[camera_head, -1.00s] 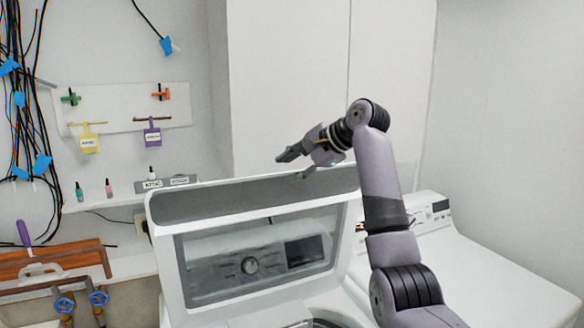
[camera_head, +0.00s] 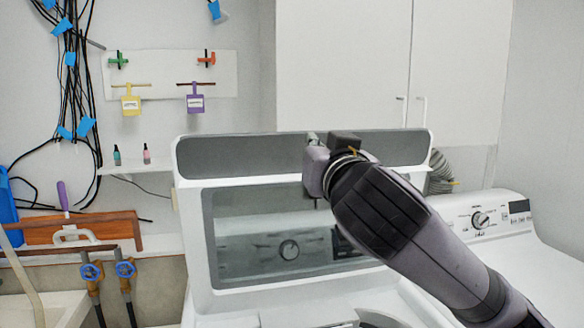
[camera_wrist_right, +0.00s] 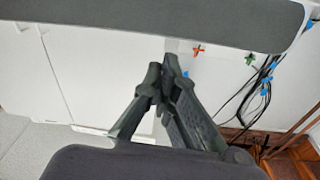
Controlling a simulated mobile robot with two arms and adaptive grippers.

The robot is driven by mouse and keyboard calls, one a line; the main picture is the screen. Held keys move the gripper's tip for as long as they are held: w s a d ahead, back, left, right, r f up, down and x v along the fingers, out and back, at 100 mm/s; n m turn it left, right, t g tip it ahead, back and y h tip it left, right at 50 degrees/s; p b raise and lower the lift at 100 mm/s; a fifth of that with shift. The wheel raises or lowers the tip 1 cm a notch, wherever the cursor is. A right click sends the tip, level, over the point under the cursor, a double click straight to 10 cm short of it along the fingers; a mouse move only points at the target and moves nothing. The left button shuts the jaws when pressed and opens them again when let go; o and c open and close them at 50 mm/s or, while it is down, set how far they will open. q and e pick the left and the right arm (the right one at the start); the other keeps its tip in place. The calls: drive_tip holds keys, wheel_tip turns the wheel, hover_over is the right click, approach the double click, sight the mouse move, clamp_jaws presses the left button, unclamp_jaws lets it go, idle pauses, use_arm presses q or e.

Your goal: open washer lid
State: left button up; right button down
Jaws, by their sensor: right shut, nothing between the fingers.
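The washer lid (camera_head: 200,225) stands raised, close to upright, above the white washer (camera_head: 235,315), and its window shows a dial and display. Part of the drum opening shows below it. My right gripper (camera_head: 313,140) is at the lid's upper edge, in front of its grey band; my arm hides part of the lid and the fingers are mostly hidden in the head view. In the right wrist view my right gripper (camera_wrist_right: 160,80) is shut and empty, its fingertips together just beside the grey lid band (camera_wrist_right: 150,27). I cannot tell whether it touches the lid. My left gripper is not in view.
A second white machine (camera_head: 500,245) with a dial stands at the right. White cabinets (camera_head: 345,70) are behind. A shelf with two small bottles (camera_head: 131,155), a wooden board (camera_head: 90,228), blue valves (camera_head: 108,269) and hanging cables (camera_head: 75,80) are at the left.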

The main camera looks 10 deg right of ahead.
drive_tip(key=s+a+f+n, duration=0.1)
drive_tip(key=f, duration=0.1)
drive_tip(key=y+p, duration=0.1)
drive_tip(key=p, duration=0.5)
approach(285, 133)
drive_tip(key=shift+n+t, duration=0.3)
drive_tip(key=shift+n, duration=0.1)
drive_tip(key=w, duration=0.6)
drive_tip(key=shift+w+d+r, duration=0.1)
drive_tip(key=shift+w+r, duration=0.2)
drive_tip(key=shift+r, duration=0.05)
drive_tip(key=shift+w+f, duration=0.1)
drive_tip(key=shift+w, duration=0.2)
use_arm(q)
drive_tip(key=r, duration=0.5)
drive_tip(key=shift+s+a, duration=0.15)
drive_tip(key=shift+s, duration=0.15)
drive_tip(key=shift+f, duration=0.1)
